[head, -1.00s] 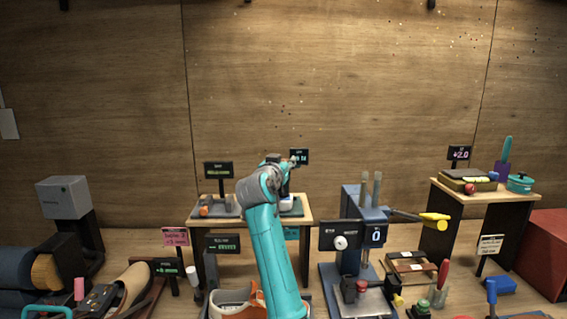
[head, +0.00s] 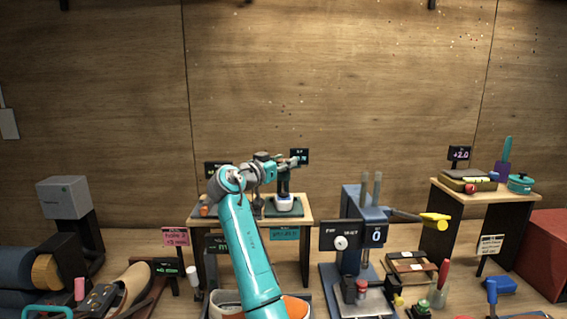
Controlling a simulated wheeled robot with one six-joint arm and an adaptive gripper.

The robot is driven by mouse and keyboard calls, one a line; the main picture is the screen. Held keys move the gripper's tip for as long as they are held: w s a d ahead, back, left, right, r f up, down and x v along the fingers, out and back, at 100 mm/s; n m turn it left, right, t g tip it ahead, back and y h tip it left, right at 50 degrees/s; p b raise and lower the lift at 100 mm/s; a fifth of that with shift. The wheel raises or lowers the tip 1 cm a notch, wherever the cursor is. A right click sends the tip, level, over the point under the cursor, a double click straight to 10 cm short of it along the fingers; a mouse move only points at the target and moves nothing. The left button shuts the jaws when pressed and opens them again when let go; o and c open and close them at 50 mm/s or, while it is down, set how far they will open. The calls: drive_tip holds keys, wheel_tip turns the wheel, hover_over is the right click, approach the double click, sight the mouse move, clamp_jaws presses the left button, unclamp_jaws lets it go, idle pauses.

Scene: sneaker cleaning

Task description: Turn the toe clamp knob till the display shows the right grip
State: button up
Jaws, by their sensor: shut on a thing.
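A wooden table (head: 240,222) carries the stand, with an orange item (head: 204,211) at its left. An orange and white sneaker (head: 295,306) lies in front, partly behind my arm. A blue press (head: 350,205) with a display stands at right.

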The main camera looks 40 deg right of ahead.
drive_tip(key=o, duration=1.2)
drive_tip(key=shift+c, duration=0.2)
drive_tip(key=v, duration=1.2)
drive_tip(key=shift+w, duration=0.1)
